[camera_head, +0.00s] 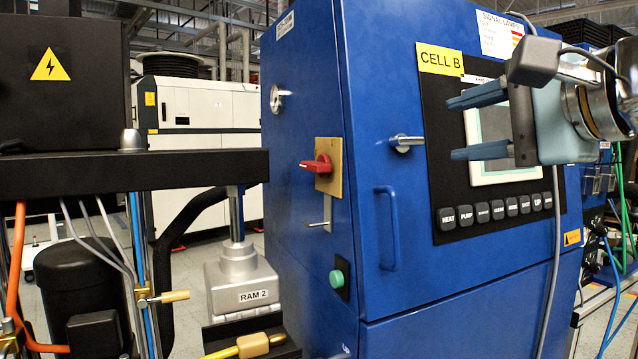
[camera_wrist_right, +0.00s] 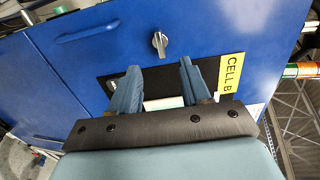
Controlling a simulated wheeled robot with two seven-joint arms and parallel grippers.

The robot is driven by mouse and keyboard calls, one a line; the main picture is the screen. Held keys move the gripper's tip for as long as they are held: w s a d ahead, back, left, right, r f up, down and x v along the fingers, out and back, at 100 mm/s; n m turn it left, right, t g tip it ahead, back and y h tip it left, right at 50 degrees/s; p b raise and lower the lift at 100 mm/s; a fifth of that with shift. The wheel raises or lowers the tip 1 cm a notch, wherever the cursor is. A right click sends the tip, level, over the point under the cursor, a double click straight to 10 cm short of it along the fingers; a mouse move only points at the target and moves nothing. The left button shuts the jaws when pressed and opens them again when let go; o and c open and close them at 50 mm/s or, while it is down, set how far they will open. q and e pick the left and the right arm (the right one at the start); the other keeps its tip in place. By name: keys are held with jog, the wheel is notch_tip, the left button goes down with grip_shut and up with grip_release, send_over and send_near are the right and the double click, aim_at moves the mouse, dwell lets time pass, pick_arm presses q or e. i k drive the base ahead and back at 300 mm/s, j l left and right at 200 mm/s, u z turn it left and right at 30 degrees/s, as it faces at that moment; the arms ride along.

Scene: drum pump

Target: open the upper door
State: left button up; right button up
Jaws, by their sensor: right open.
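The upper door (camera_head: 378,80) is the blue front panel of the cabinet and looks shut. It carries a silver turn latch (camera_head: 406,142) near its left edge and a blue bar handle (camera_head: 390,228) below that. My right gripper (camera_head: 452,128) is open and empty in front of the door, to the right of the latch, its blue fingers pointing left. In the right wrist view, the fingers (camera_wrist_right: 155,85) stand apart, with the latch (camera_wrist_right: 159,42) beyond them and the handle (camera_wrist_right: 87,34) farther left. Neither is touched. My left gripper is not in view.
The door bears a black panel with a screen (camera_head: 500,172), a row of buttons (camera_head: 497,212) and a yellow CELL B label (camera_head: 440,59). A red switch (camera_head: 318,165) juts from the cabinet's left side. A black plate (camera_head: 130,172) and ram (camera_head: 238,270) stand left.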

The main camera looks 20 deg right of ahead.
aim_at(401, 61)
jog(key=k+l, duration=0.15)
jog(key=k, duration=0.85)
